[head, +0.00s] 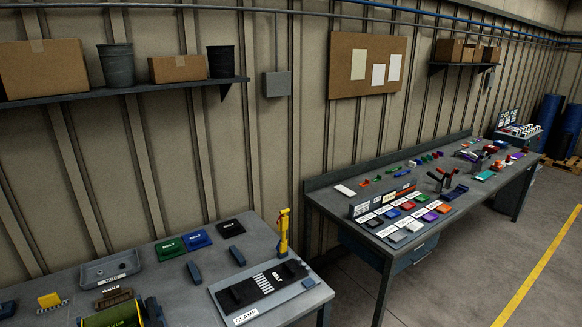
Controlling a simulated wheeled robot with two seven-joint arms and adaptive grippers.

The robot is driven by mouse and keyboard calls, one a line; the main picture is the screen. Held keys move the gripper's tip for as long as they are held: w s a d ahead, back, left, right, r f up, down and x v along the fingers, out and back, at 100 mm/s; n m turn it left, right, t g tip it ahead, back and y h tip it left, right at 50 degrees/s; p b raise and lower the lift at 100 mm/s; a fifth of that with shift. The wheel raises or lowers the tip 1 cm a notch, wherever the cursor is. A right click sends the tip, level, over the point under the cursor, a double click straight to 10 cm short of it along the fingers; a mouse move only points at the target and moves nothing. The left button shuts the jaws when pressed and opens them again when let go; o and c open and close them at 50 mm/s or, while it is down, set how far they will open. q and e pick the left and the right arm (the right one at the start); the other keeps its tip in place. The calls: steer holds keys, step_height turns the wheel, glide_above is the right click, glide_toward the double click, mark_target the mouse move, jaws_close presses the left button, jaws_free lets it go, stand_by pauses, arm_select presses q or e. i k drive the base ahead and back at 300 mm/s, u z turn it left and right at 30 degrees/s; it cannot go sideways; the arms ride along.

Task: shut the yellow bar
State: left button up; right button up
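The yellow bar (283,233) stands upright at the back right corner of the clamp (240,302), a grey plate labelled "CLAMP" on the near table. The bar is raised, not lying across the plate. A black belt piece with white stripes (264,283) lies on the plate. Neither of my grippers is in view.
The near table (160,275) also holds green (170,249), blue (197,240) and black (230,228) belt packs, a grey tray (110,268) and a yellow-green drum (112,317). A long workbench (330,205) with many parts stands to the right. Open floor (480,260) lies beyond.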

mark_target(283, 224)
steer(key=z, duration=0.55)
steer(key=i, duration=1.4)
steer(key=u, duration=0.65)
steer(key=i, duration=0.8)
steer(key=u, duration=0.65)
